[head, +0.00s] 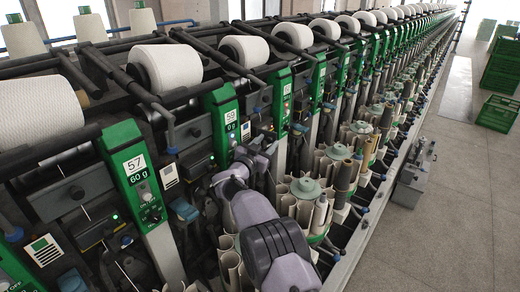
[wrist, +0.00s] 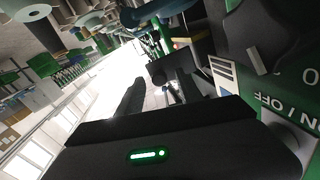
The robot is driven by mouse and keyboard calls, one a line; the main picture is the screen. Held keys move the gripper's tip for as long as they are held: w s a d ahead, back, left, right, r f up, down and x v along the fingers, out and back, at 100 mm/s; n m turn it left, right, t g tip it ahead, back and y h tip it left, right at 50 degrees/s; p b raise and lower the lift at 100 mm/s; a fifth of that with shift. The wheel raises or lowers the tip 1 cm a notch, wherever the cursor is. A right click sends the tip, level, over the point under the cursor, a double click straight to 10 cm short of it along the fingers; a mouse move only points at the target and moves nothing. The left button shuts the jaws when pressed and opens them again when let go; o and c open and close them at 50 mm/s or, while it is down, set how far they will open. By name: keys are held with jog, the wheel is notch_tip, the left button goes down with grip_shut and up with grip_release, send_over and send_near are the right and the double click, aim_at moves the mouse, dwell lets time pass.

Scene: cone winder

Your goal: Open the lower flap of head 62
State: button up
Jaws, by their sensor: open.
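The cone winder's heads run in a row into the distance in the head view. Green panels reading 57 (head: 133,165) and 59 (head: 230,118) are legible. Farther panels, such as one behind 59 (head: 282,98), are too small to read, so I cannot tell which is head 62. Its lower flap cannot be made out. My gripper (wrist: 155,88) shows in the wrist view with two dark fingers apart and nothing seen between them. It is beside a green panel marked ON / OFF (wrist: 275,112). In the head view my arm reaches in near panel 59, its gripper largely hidden.
White yarn cones (head: 165,67) sit along the top of the heads. Round bobbin magazines (head: 306,188) stand along the front, close to my arm. Green crates (head: 497,113) stand on the floor at the far right. The grey aisle floor (head: 450,220) is mostly clear.

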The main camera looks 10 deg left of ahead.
jog(key=p+v, duration=0.3)
jog(key=v, duration=1.4)
jog(key=shift+d, duration=0.1)
